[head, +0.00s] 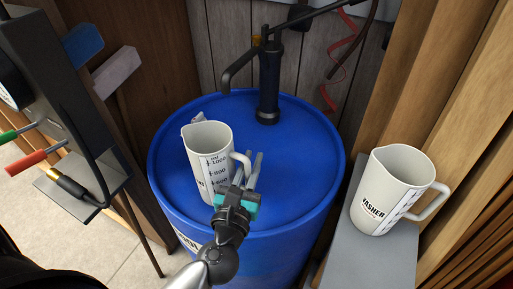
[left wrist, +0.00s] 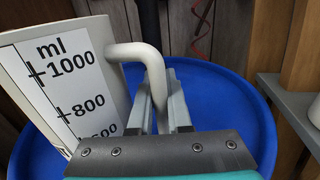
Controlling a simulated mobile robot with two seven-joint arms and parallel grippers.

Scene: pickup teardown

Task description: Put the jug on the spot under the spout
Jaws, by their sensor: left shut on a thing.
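A white jug (head: 207,150) with a printed ml scale is over the left part of the blue drum's lid (head: 290,165). My left gripper (head: 250,168) is shut on its handle, from the front right. The left wrist view shows the jug (left wrist: 45,60) at the left and its handle reaching between the fingers (left wrist: 160,95). The jug is nearly upright; I cannot tell whether its base touches the lid. A hand pump (head: 268,80) stands at the lid's back, and its spout (head: 227,85) points down behind the jug. No marked spot is visible. My right gripper is out of view.
A second white jug (head: 388,190), marked WASHER, stands on a grey shelf (head: 375,255) at the right. A dark stand with coloured-handled tools (head: 65,180) is at the left. Wooden walls close in the back and right. The lid's right side is clear.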

